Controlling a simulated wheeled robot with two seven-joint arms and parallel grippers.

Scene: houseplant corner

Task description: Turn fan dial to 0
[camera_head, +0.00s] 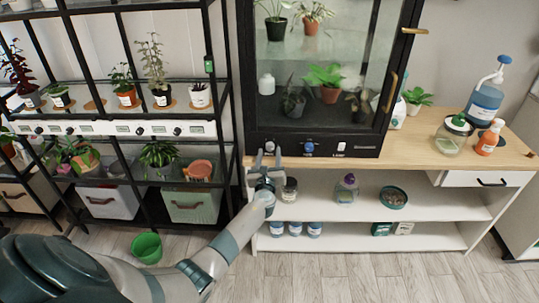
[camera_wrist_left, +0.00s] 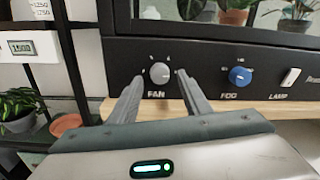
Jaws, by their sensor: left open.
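The fan dial (camera_wrist_left: 160,75) is a round grey knob above the label FAN on the black front panel of the glass plant cabinet. In the left wrist view my left gripper (camera_wrist_left: 154,88) is open, with one finger on each side of the dial. Whether the fingers touch it I cannot tell. The dial's exact pointer setting is too small to read. My right gripper is not in view.
A blue fog dial (camera_wrist_left: 240,76) and a white lamp switch (camera_wrist_left: 290,78) sit to the right on the same panel. The wooden counter edge (camera_wrist_left: 280,112) runs just below. A black shelf rack with potted plants stands to the left, with a green bucket (camera_head: 147,248) on the floor.

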